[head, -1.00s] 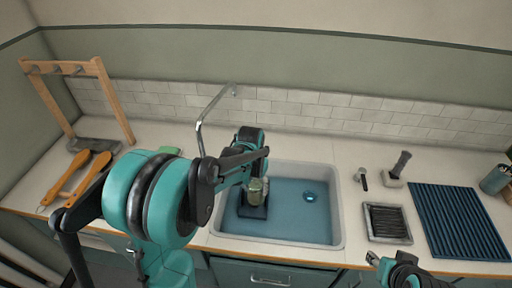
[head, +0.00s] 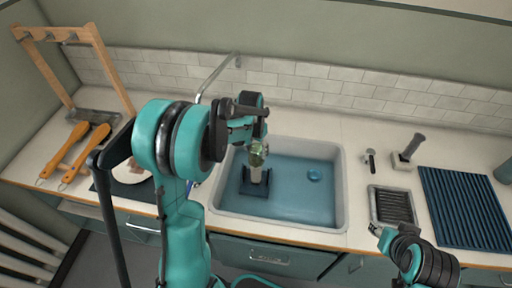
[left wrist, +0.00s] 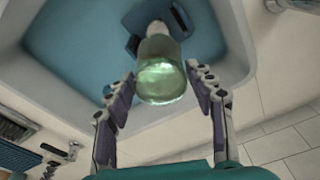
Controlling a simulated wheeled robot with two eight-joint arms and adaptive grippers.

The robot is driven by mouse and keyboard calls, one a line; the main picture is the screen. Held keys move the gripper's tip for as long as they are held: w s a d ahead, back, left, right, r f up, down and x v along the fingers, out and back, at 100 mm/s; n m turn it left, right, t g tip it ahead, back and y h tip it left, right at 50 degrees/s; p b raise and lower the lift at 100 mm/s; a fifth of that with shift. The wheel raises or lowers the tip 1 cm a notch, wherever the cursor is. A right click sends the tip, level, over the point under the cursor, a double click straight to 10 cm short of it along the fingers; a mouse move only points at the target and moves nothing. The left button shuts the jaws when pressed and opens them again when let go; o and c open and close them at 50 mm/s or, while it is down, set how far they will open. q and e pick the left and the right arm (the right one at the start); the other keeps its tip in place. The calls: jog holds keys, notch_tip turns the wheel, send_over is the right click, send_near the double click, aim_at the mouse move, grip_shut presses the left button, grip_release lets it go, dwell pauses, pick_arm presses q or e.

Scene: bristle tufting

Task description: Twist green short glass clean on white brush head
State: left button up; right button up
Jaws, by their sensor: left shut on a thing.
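My left gripper (head: 254,140) is shut on the green short glass (head: 257,155), above the left half of the sink (head: 315,205). In the left wrist view the translucent green glass (left wrist: 161,76) is between the two fingers. The white brush head (head: 256,175) stands on a dark blue base (head: 251,188) in the sink, just below the glass. In the left wrist view the brush head's white tip (left wrist: 156,27) shows beyond the glass rim; whether they touch is unclear. My right gripper (head: 379,231) is over the counter's front edge, away from the glass; its jaw opening is too small to judge.
A metal faucet (head: 213,76) arches behind the sink. To the right are a dark tray (head: 393,206), a grey-handled brush (head: 409,150) and a ribbed blue mat (head: 462,207). To the left, orange-handled tools (head: 80,153) lie by a wooden rack (head: 100,60).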

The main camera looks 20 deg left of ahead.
pick_arm(q)
jog(key=shift+f+b, duration=2.05)
jog(key=shift+f, duration=0.9)
jog(key=o, duration=0.8)
jog(key=c, duration=0.5)
jog(key=shift+o, duration=0.2)
jog(key=shift+f+b, duration=0.5)
jog(key=shift+f, duration=0.1)
